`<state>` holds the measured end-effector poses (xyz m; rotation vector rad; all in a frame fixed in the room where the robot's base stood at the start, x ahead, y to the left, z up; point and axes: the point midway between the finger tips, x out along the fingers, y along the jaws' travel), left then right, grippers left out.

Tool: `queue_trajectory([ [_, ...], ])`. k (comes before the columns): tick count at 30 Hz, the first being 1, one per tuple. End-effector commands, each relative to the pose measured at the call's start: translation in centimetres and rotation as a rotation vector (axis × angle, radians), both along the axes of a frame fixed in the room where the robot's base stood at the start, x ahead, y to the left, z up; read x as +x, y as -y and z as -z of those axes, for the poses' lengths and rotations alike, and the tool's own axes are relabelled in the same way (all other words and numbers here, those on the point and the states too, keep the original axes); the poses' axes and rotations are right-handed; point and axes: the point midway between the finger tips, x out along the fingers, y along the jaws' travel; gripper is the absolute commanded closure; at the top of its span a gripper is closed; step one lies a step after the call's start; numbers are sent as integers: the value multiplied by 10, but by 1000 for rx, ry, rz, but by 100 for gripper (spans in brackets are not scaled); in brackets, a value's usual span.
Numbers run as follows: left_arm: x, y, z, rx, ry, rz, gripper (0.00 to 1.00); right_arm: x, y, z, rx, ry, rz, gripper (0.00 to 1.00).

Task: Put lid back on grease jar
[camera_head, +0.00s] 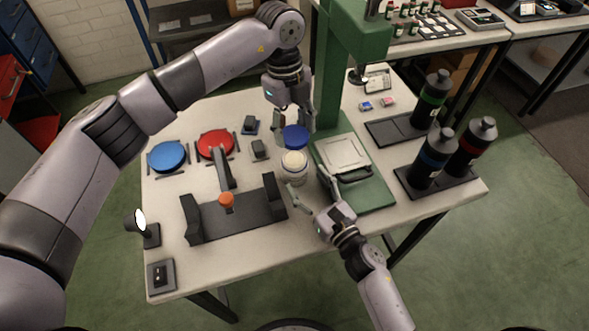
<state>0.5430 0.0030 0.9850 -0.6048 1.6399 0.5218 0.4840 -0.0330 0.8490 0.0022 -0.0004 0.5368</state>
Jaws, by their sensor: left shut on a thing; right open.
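The open grease jar (294,166) stands upright on the table left of the green press, with pale grease showing at its top. My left gripper (295,125) reaches down from the back and is shut on the blue lid (295,137). The lid is just behind the jar in the picture; I cannot tell its exact height over the jar. My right gripper (310,190) is open at the front right of the jar, with its fingers spread close to it. I cannot tell whether they touch the jar.
A green press (352,165) stands right of the jar. Dark bottles (431,158) stand at the right. A black fixture (238,213) with an orange knob is front left. A red disc (216,144) and a blue disc (167,157) lie left.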

Motion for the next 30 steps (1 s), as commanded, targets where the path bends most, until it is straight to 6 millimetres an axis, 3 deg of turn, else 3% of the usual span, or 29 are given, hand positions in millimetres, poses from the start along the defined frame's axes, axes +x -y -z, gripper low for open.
queue_trajectory([
  [6,0,0,0,0,0,1,56,36,-22,-1,-3,3,-3,36],
  [12,0,0,0,0,0,1,56,53,-32,-1,-2,1,-3,36],
  [24,0,0,0,-1,1,1,56,56,-34,-1,-3,2,-2,37],
  [30,0,0,0,0,0,1,56,56,-34,-1,-3,2,-2,50],
])
